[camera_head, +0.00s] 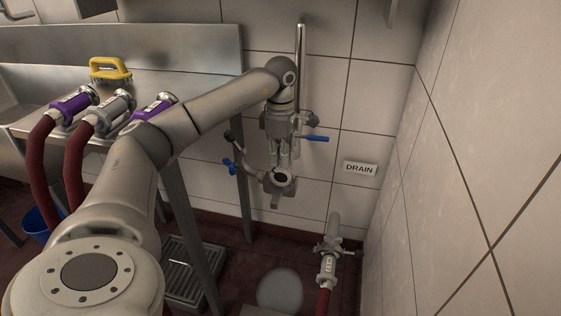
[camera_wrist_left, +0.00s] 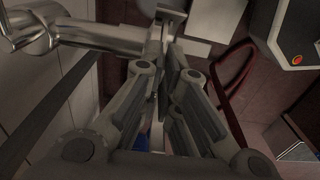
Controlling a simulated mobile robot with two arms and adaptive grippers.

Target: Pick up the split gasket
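My left gripper (camera_head: 281,166) points down at the wall pipework, right above a grey pipe fitting with a round open end (camera_head: 283,181). In the left wrist view its fingers (camera_wrist_left: 168,62) lie close together beside the end of a metal pipe (camera_wrist_left: 95,34). Whether anything is between them is unclear. I cannot make out the split gasket for certain; it may be hidden at the fitting or between the fingers. My right gripper is not in view.
A lower pipe with a red hose (camera_head: 323,301) stands near the right wall, below the DRAIN sign (camera_head: 360,169). A steel sink bench at left holds purple-collared hose ends (camera_head: 73,105) and a yellow-handled object (camera_head: 110,69).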

